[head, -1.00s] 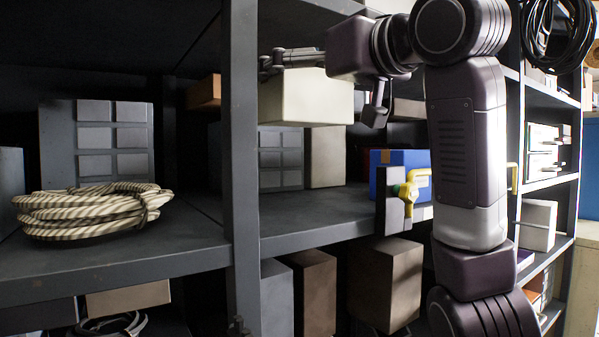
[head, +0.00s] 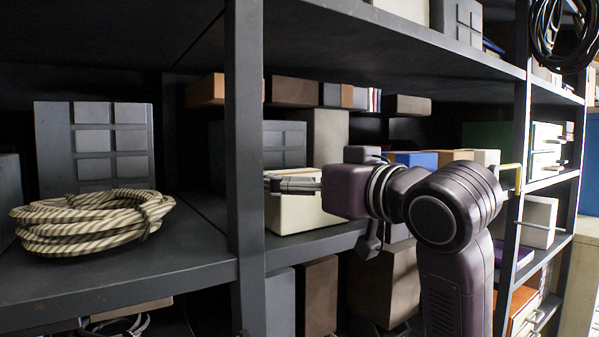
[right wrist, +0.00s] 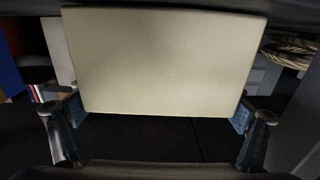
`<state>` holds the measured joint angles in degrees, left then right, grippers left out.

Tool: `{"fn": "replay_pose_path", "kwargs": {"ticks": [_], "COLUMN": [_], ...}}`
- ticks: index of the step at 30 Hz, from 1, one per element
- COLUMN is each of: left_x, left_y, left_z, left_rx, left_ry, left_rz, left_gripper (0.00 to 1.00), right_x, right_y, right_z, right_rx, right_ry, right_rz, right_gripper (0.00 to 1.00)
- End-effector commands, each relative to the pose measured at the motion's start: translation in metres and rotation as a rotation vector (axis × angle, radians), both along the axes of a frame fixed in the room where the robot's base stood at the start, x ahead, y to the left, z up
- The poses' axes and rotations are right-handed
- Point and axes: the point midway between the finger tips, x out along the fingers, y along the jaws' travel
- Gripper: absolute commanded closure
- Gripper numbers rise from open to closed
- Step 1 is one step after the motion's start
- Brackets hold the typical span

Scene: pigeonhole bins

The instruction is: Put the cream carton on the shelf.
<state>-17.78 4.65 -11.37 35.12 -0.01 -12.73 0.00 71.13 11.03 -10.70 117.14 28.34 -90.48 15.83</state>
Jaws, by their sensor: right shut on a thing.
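The cream carton (head: 291,214) is in the middle shelf bay of the head view, just right of the dark upright. It looks level, low over the shelf board (head: 310,246); I cannot tell whether its base touches the board. In the right wrist view the carton (right wrist: 165,60) fills the middle, with a blue-padded finger at each side. My left gripper is not in view.
A dark upright post (head: 246,170) stands close left of the carton. Behind it are a grey panelled box (head: 285,140) and a taupe box (head: 328,135). A blue box (head: 415,158) is to the right. Coiled rope (head: 90,218) lies in the left bay. Another shelf board is above.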

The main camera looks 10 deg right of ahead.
Motion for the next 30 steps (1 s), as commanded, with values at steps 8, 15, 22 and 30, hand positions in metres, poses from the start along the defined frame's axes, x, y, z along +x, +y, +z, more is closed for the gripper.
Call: {"fn": "replay_pose_path", "kwargs": {"ticks": [8,15,22,30], "left_x": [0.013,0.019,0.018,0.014], "left_y": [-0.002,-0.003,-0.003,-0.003], "left_z": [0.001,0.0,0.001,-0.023], "left_rx": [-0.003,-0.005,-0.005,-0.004], "left_ry": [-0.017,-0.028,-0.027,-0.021], "left_rz": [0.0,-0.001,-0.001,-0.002], "left_gripper": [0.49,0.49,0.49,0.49], "right_x": [-0.001,0.0,0.0,-0.029], "right_y": [-0.001,0.0,0.0,-0.013], "right_z": [0.001,-0.003,-0.002,-0.004], "right_rx": [0.001,0.001,0.001,0.001], "right_ry": [-0.006,-0.002,-0.002,-0.009], "right_rz": [0.0,0.0,0.0,-0.002], "right_gripper": [0.46,0.0,0.0,0.0]}}
